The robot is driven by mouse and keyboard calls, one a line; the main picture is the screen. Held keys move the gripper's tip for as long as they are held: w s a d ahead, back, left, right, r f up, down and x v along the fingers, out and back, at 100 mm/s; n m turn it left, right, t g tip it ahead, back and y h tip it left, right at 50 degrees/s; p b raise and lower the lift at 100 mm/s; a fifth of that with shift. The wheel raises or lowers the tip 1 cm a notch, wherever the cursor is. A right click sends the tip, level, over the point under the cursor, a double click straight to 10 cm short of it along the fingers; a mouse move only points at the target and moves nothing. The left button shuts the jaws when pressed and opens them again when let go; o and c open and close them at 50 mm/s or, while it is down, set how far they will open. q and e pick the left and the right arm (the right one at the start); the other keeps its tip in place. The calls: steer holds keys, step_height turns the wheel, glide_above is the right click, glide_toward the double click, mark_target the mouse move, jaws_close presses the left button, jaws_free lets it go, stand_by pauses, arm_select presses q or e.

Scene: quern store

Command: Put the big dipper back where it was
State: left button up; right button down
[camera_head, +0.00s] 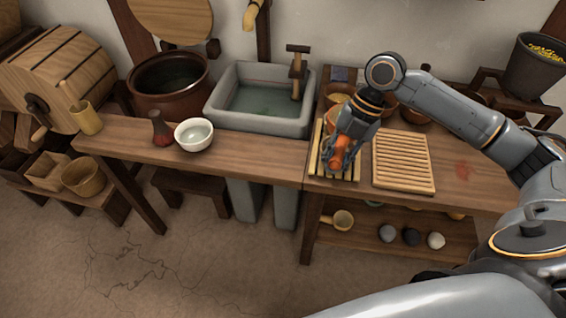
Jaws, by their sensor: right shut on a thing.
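My right gripper (338,165) is over the slatted wooden rack (322,172), just right of the sink, pointing down. It is shut on an orange-brown thing (340,150), mostly hidden by the fingers; I cannot tell its shape or whether it touches the rack. A pale dipper (343,220) with a short handle lies on the lower shelf below. A wooden cup-like piece (253,15) hangs by the wall at the top. I cannot tell which of these is the big dipper. My left gripper is out of view.
A second slatted board (402,161) lies right of the gripper.

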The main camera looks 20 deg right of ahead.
steer(key=shift+w+r+n, duration=0.35)
steer(key=shift+r+n, duration=0.1)
steer(key=shift+n, duration=0.35)
steer(key=w+a+f+p, duration=0.1)
steer(key=w+a+f, duration=0.2)
steer(key=a+f, duration=0.3)
steer(key=w+a+f, duration=0.3)
steer(key=a+f, duration=0.3)
steer(key=shift+w+f+g+p, duration=0.25)
steer(key=shift+f+g+p, duration=0.05)
steer(key=shift+f+p, duration=0.05)
steer(key=shift+f, duration=0.1)
steer(key=c, duration=1.1)
jaws_free()
steer(key=shift+c, duration=0.2)
